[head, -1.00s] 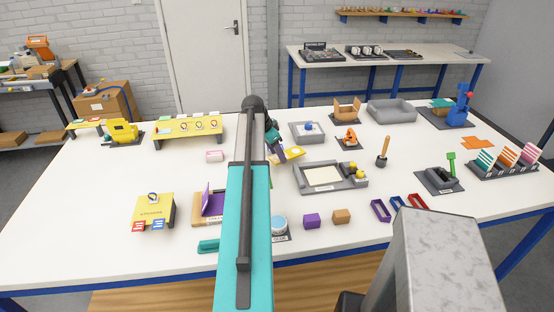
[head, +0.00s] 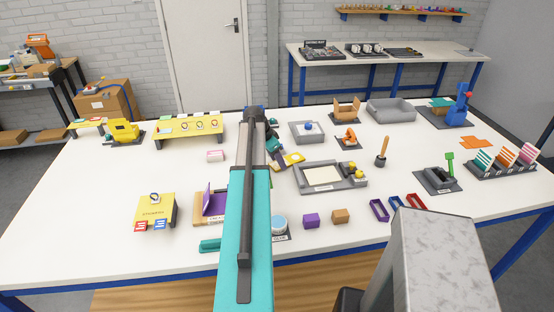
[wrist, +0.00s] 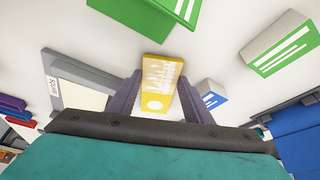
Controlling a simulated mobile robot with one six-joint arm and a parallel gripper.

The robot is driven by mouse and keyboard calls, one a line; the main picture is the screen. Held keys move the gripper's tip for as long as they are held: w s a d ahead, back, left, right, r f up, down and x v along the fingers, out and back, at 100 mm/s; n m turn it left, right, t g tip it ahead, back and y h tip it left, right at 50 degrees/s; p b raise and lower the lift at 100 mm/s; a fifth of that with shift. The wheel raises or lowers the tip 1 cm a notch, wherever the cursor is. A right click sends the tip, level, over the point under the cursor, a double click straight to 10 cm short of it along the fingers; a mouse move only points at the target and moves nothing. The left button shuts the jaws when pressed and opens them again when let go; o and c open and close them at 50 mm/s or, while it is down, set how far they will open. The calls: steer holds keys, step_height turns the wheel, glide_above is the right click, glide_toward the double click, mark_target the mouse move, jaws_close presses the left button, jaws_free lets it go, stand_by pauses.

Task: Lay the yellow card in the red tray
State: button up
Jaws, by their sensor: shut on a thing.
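The yellow card (wrist: 157,85) has pale markings and a pale round spot. In the wrist view it lies between the two dark fingers of my gripper (wrist: 158,98), which is shut on it. In the head view the yellow card (head: 295,158) shows just right of my arm, behind the grey framed board, and my gripper (head: 277,163) is partly hidden by my arm. I cannot tell its height above the table. The red tray (head: 418,203) is at the front right of the table, rightmost of three small trays, apart from my gripper; its near part is hidden by my grey body part.
A purple tray (head: 379,209) and a blue tray (head: 397,203) stand beside the red one. Purple (head: 311,221) and tan (head: 340,216) blocks sit in front.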

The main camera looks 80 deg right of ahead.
steer(key=shift+f, duration=0.15)
steer(key=o, duration=1)
steer(key=shift+w+a+r, duration=0.1)
steer(key=shift+r, duration=0.15)
steer(key=shift+b+v, duration=1.65)
steer(key=shift+v, duration=4.25)
steer(key=shift+c, duration=1.4)
